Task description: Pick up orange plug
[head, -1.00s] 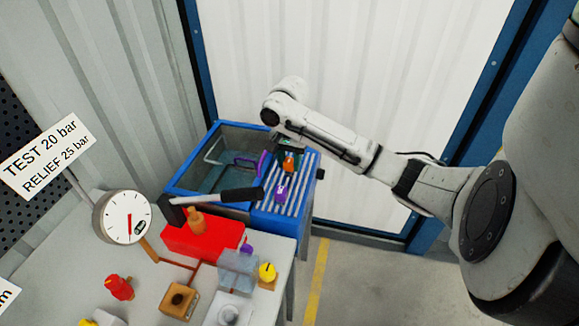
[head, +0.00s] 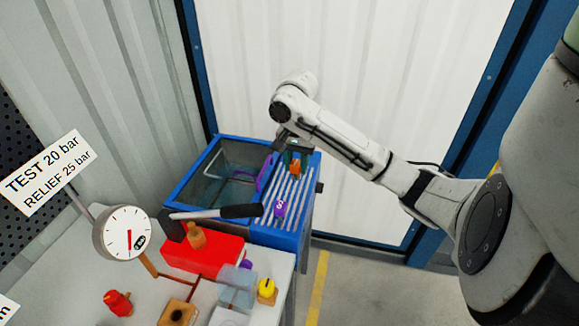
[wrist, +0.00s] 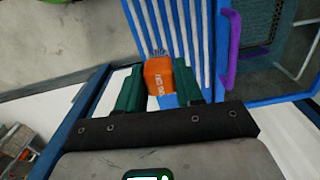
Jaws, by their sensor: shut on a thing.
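The orange plug (wrist: 159,77) is between the two green fingers of my gripper (wrist: 158,88) in the wrist view. The fingers are shut on it, and lettering shows on its face. In the head view the orange plug (head: 296,166) is a small orange patch below my gripper (head: 293,158), over the white-slatted rack of the blue wash tank (head: 276,240). I cannot tell whether the plug touches the slats.
A purple plug (head: 280,208) stands on the slats nearer the bench. A purple handle (head: 266,172) is at the basin edge. A black-gripped lever (head: 240,211) reaches toward the rack from a red block (head: 203,257). A gauge (head: 122,232) stands left.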

